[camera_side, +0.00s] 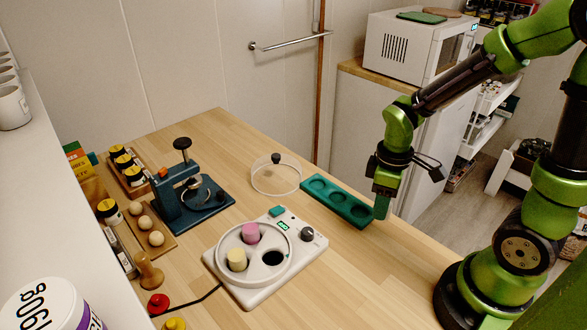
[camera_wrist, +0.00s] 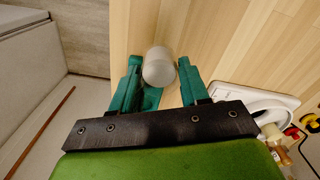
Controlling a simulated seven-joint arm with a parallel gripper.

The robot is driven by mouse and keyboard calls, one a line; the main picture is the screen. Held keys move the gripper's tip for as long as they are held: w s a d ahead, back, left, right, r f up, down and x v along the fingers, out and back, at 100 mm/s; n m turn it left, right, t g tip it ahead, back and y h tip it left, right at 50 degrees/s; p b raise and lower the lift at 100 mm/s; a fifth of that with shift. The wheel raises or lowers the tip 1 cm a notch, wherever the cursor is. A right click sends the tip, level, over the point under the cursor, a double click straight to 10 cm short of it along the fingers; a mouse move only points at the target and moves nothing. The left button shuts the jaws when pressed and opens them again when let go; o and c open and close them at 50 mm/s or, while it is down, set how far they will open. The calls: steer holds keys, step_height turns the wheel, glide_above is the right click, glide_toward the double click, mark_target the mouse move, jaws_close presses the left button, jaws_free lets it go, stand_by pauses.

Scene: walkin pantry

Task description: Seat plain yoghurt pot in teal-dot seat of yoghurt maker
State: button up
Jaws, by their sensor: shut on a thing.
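My gripper (camera_side: 381,207) is above the right end of a teal tray (camera_side: 337,201) with round recesses. In the wrist view, my gripper (camera_wrist: 158,85) is shut on a plain whitish pot (camera_wrist: 159,66), held between teal fingers. The fingers hide the pot in the side view. The yoghurt maker (camera_side: 222,272) is white, with a round well, and stands left of my gripper. A pink pot (camera_side: 251,233) and a cream pot (camera_side: 236,260) sit in it. A dark seat (camera_side: 273,258) at its right is empty. I cannot make out the teal dot clearly.
A clear dome lid (camera_side: 276,176) lies behind the yoghurt maker. A dark blue press (camera_side: 190,195) and racks of jars stand at the left. The wood between tray and maker is clear.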

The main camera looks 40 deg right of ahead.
steer(key=shift+s+a+r, duration=0.15)
steer(key=shift+s, duration=0.9)
steer(key=shift+s+a+f+n, duration=0.15)
steer(key=shift+a+f+n, duration=0.1)
steer(key=shift+a+n, duration=0.4)
steer(key=w+a, duration=0.2)
steer(key=a, duration=0.1)
steer(key=w+a+r, duration=0.1)
steer(key=w+a, duration=0.2)
steer(key=a, duration=0.1)
steer(key=w+a, duration=0.2)
steer(key=a, duration=0.2)
steer(key=shift+w+a+r, duration=0.2)
steer(key=shift+r, duration=0.15)
steer(key=w+a+r+m, duration=0.2)
steer(key=a+m, duration=0.2)
steer(key=a, duration=0.1)
steer(key=w+a+r+m, duration=0.2)
steer(key=a+m, duration=0.1)
steer(key=a, duration=0.2)
steer(key=shift+w+a+f, duration=0.1)
steer(key=shift+f, duration=1.5)
steer(key=shift+w+a+f, duration=0.1)
steer(key=shift+f, duration=1.5)
steer(key=shift+f, duration=0.85)
